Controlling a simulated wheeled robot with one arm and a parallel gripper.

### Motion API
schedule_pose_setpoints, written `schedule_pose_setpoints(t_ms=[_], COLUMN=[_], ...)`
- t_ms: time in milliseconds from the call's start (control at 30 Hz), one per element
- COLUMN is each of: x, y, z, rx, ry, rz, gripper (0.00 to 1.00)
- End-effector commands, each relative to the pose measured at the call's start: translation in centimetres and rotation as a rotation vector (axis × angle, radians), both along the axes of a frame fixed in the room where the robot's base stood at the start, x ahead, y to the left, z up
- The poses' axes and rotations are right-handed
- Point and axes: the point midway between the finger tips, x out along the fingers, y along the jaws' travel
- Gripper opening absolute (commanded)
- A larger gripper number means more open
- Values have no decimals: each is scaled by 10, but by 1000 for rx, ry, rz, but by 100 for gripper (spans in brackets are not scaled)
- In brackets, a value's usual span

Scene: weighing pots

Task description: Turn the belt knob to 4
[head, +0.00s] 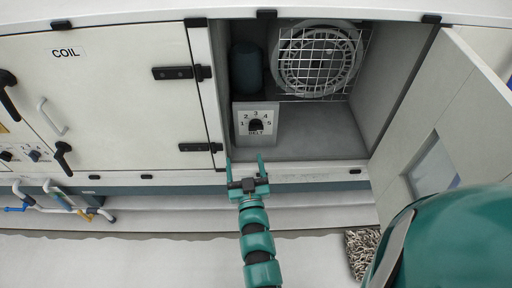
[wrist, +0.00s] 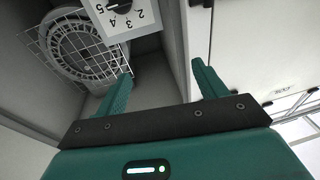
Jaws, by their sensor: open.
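The belt knob (head: 255,126) is a dark knob on a white plate (head: 243,111) marked 1 to 5, inside the open compartment. In the head view I cannot tell for sure which number it points to. In the wrist view the knob (wrist: 117,6) is at the top edge, partly cut off, with the plate upside down and the numbers 2 to 5 readable. My gripper (head: 246,163) is open and empty, in front of the compartment's lower edge, below and apart from the knob. Its two teal fingers (wrist: 162,72) also show spread in the wrist view.
A round fan behind a wire guard (head: 318,60) and a dark cylinder (head: 246,69) are above the plate. An open door (head: 440,120) bounds the right. A shut panel marked COIL (head: 110,95) is on the left. The compartment floor (head: 315,130) is clear.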

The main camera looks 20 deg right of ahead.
Motion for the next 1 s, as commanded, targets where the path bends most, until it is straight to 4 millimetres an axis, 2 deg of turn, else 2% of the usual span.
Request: schedule_pose_setpoints(t_ms=[33, 100, 200, 367, 667, 1000], x=[-2, -4, -7, -4, 21, 69], y=[-11, -23, -34, -39, -46, -59], z=[-26, -41, -51, -54, -53, -54], rx=[13, 25, 37, 42, 38, 36], ry=[42, 88, 125, 141, 139, 139], rz=[-39, -81, -119, -134, -132, -131], gripper=[71, 71, 71, 71, 71, 71])
